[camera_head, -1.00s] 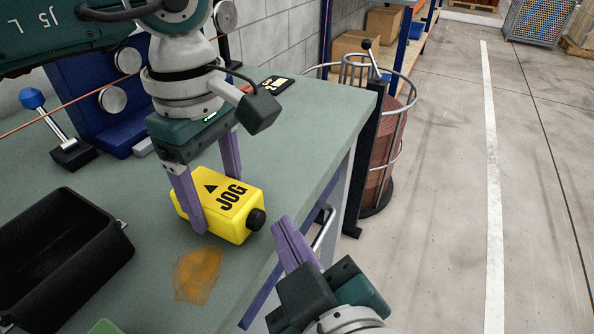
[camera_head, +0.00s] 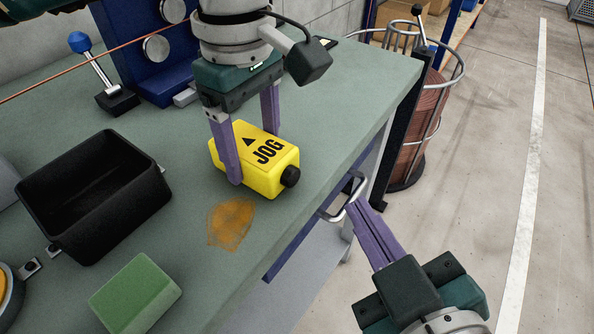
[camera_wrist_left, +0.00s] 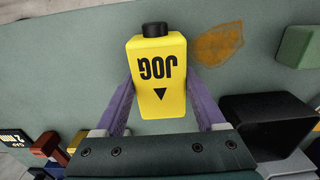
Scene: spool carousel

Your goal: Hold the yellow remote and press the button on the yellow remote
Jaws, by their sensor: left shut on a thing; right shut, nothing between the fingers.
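The yellow remote (camera_head: 262,170) lies on the green bench top near its front edge, marked JOG with a black triangle. Its black button (camera_head: 290,176) sticks out of the end facing the bench edge. My left gripper (camera_head: 254,158) comes down from above and is shut on the remote, one finger on each side. In the left wrist view the remote (camera_wrist_left: 158,75) sits between the fingers with the button (camera_wrist_left: 155,30) at the far end. My right gripper (camera_head: 358,212) is shut and empty, off the bench edge to the right of the remote and apart from the button.
A black bin (camera_head: 95,195) and a green block (camera_head: 135,293) stand on the bench at left. An orange-brown stain (camera_head: 231,222) lies in front of the remote. A blue-knobbed lever (camera_head: 92,62) stands at the back left. A copper spool in a wire cage (camera_head: 418,125) stands beyond the bench.

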